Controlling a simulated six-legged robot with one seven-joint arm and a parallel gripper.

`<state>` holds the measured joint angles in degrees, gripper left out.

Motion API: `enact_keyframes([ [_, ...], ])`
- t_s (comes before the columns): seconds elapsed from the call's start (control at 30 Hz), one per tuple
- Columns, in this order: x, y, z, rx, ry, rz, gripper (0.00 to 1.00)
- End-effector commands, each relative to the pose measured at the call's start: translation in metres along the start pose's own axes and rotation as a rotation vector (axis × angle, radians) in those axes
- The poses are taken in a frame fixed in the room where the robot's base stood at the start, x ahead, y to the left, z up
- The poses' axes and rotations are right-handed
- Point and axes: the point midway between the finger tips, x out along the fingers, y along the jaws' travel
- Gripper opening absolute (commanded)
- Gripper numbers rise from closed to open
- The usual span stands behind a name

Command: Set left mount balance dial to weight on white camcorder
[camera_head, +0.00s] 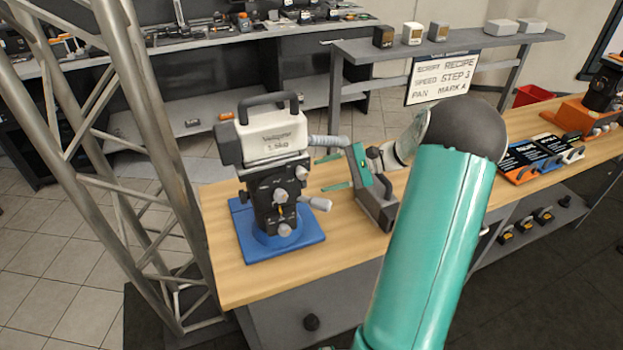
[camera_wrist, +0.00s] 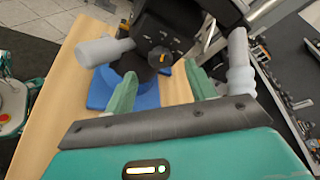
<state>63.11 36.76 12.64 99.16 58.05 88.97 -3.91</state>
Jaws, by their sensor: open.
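The white camcorder (camera_head: 270,135) sits on top of the left mount (camera_head: 265,208), a black head on a blue base plate (camera_head: 250,245). Lettering on the camcorder's side includes a weight in kg, but its digits are too small to read surely. The mount's face has several round knobs. A dark dial with a yellow mark (camera_wrist: 160,57) shows in the wrist view, ahead of and between my fingertips. My gripper (camera_head: 321,175) is open and empty, just right of the mount, its green fingers (camera_wrist: 160,72) pointing toward it. I cannot tell if they touch anything.
Grey handles stick out from the mount at upper right (camera_head: 328,141) and lower right (camera_head: 316,203). A sign (camera_head: 442,78) reads "STEP 3" and "MARK A". A metal truss (camera_head: 130,150) stands left of the wooden table (camera_head: 225,280). Orange and blue trays (camera_head: 520,175) lie right.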

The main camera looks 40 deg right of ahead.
Motion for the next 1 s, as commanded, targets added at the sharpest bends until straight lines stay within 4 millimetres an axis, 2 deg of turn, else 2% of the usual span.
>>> enact_keyframes([
  [0.1, 0.023, 0.000, 0.001, 0.001, -0.003, 0.001, 0.55],
  [0.23, 0.038, 0.001, 0.001, 0.001, -0.002, 0.000, 0.55],
  [0.4, 0.046, 0.001, 0.000, 0.001, 0.000, 0.000, 0.55],
  [0.6, 0.046, 0.001, 0.000, 0.001, 0.000, 0.000, 0.55],
  [0.63, 0.046, 0.001, 0.000, 0.001, 0.000, 0.000, 0.54],
  [0.83, 0.046, 0.001, 0.000, 0.001, 0.000, 0.000, 0.14],
  [0.87, 0.046, 0.001, 0.000, 0.001, 0.000, 0.000, 0.11],
  [1.0, 0.046, 0.000, 0.000, 0.004, 0.000, 0.001, 0.11],
])
